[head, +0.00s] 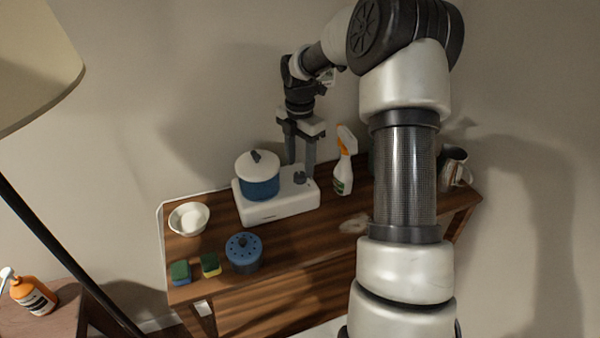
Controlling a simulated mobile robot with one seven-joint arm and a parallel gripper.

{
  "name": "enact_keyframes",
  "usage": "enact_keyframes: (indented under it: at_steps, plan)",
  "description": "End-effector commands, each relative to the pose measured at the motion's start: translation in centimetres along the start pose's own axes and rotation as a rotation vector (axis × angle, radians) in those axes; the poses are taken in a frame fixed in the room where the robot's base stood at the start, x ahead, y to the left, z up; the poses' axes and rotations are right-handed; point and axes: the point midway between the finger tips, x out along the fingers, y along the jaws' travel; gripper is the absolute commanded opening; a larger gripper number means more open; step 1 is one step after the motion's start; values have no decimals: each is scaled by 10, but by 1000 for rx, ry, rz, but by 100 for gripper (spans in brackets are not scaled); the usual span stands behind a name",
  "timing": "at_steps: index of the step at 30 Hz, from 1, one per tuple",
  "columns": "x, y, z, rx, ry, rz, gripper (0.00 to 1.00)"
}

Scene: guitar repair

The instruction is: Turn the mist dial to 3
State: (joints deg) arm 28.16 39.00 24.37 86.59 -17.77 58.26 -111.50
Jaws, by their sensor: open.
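A white appliance (283,208) stands on the wooden table, with a blue pot with a white lid (258,178) on its left part. A dark dial (300,178) sits on the right part of its top. Its markings are too small to read. My gripper (301,167) points down over the dial, open, with one finger behind or left of it and the other to its right. Whether the fingers touch the dial I cannot tell.
A spray bottle (344,168) stands close to the right of my gripper. A white bowl (189,218), two sponges (210,264) and a blue round container (244,252) are on the table's left and front. A mug (453,168) is at the right.

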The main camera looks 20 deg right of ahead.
Motion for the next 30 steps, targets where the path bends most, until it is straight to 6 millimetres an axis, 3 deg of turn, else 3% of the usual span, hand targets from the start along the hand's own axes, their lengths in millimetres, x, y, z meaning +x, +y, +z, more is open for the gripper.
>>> enact_keyframes:
  at_steps: [1, 6, 17, 18, 25, 30]
  plan:
    - [11, -1, 0, 0, 2, -2, 48]
    - [29, 0, 0, 0, 1, -1, 48]
    - [34, 0, 0, 0, 0, 0, 48]
    - [34, 0, 0, 0, 0, 0, 46]
    - [34, 0, 0, 0, 0, 0, 7]
    - [34, 0, 0, 6, 0, 0, 7]
